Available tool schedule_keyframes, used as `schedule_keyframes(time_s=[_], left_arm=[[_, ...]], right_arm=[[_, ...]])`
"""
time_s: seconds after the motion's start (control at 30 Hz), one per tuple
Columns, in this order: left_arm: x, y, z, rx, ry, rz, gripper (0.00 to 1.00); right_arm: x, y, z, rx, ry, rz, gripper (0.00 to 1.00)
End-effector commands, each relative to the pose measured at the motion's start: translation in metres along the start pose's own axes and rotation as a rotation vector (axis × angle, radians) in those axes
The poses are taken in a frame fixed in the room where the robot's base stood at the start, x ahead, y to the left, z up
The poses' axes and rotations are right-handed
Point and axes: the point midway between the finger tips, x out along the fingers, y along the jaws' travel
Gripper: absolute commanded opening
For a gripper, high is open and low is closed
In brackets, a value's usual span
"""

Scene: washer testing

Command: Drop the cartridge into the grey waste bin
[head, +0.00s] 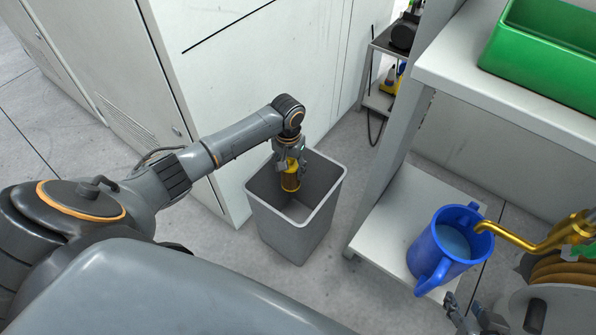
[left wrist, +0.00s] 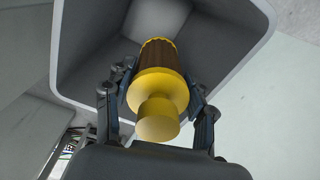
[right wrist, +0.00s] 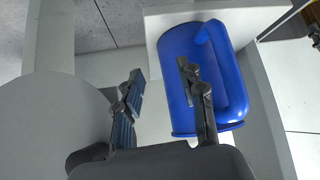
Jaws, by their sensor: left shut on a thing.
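The cartridge (head: 291,177) is a yellow cylinder with a brown ribbed middle. My left gripper (head: 287,165) is shut on it and holds it upright over the mouth of the grey waste bin (head: 288,232). In the left wrist view the cartridge (left wrist: 157,90) sits between the two fingers (left wrist: 155,95), with the bin's inner walls (left wrist: 85,60) around and below it. My right gripper (right wrist: 162,90) is open and empty in the right wrist view. In the head view only part of it (head: 470,318) shows at the bottom edge.
A white cabinet (head: 220,80) stands just behind and left of the bin. A shelf unit (head: 390,215) stands to the right, with a blue jug (head: 440,252) of liquid on its low shelf and a green crate (head: 545,50) on top. A gold spout (head: 530,240) is near the jug.

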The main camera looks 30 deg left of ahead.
Motion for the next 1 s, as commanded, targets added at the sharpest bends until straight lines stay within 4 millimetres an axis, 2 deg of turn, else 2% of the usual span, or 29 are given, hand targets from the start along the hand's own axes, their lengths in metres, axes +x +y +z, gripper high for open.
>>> schedule_keyframes(time_s=[0.17, 0.2, 0.33, 0.73, 0.87, 1.0], left_arm=[[-0.001, 0.000, 0.000, 0.000, 0.001, 0.000, 0.17], [-0.001, 0.000, 0.000, 0.000, 0.001, 0.000, 0.57], [-0.001, 0.000, 0.000, 0.000, 0.001, 0.000, 0.82], [-0.005, 0.000, 0.000, 0.000, 0.001, 0.000, 0.82], [-0.024, 0.000, -0.001, 0.001, 0.003, 0.001, 0.82], [-0.054, 0.000, -0.001, 0.001, 0.005, 0.000, 0.82]], right_arm=[[0.000, 0.000, 0.000, 0.000, 0.000, 0.000, 0.40], [0.000, 0.000, 0.000, 0.000, 0.000, 0.000, 0.40], [0.000, 0.000, 0.000, 0.000, 0.000, 0.000, 0.40], [0.000, 0.000, 0.000, 0.000, -0.001, 0.000, 0.40], [0.000, 0.000, 0.000, 0.000, -0.001, 0.000, 0.40], [0.000, 0.000, 0.000, 0.000, -0.001, 0.000, 0.40]])
